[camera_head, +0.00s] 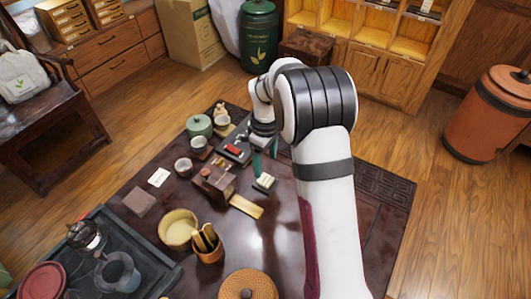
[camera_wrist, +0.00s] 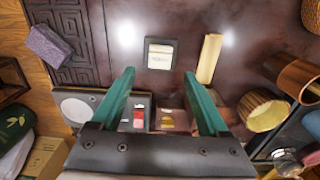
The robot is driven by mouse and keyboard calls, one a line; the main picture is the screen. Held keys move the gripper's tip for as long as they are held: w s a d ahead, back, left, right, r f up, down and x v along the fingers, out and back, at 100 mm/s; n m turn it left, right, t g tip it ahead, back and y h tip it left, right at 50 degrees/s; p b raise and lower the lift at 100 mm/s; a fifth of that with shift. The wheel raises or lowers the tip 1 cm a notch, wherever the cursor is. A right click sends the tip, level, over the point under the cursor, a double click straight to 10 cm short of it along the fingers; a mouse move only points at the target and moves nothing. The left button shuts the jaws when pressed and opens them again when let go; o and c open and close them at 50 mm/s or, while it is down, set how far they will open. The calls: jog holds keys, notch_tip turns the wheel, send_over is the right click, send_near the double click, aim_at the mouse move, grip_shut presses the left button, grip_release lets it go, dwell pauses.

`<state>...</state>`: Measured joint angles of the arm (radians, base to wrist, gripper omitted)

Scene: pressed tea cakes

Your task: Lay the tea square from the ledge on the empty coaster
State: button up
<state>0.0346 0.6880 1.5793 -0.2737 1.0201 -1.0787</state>
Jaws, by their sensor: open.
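My gripper (camera_wrist: 159,75) is open and empty, its two green fingers spread wide; it also shows above the table in the head view (camera_head: 263,160). A dark square (camera_wrist: 148,63) with a pale, lined square piece (camera_wrist: 161,55) on it lies just beyond the fingertips. It also shows in the head view (camera_head: 264,182), below my fingers. A dark tray (camera_head: 233,150) carries a small red piece, seen between the fingers in the wrist view (camera_wrist: 138,122). A brown block-like stand (camera_head: 219,184) is left of the gripper. I cannot tell which piece is the tea square or which coaster is empty.
A light wooden strip (camera_wrist: 210,58) lies beside the dark square. A cream bowl (camera_head: 178,228), a cup of wooden tools (camera_head: 208,248) and small cups (camera_head: 183,167) crowd the left and front. The table right of the dark square looks clear, partly hidden by my arm.

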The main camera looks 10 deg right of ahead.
jog(key=s+a+r+m, duration=0.1)
jog(key=s+r+m, duration=0.3)
jog(key=s+r, duration=0.55)
jog(key=s+a+r+m+y, duration=0.1)
jog(key=s+m, duration=0.4)
jog(key=s, duration=0.6)
jog(key=s+a+r+m, duration=0.2)
jog(key=s+m, duration=0.3)
jog(key=s, duration=0.6)
jog(key=shift+s+a+y, duration=0.25)
jog(key=shift+a+y, duration=0.15)
jog(key=shift+a, duration=0.15)
jog(key=shift+r, duration=0.1)
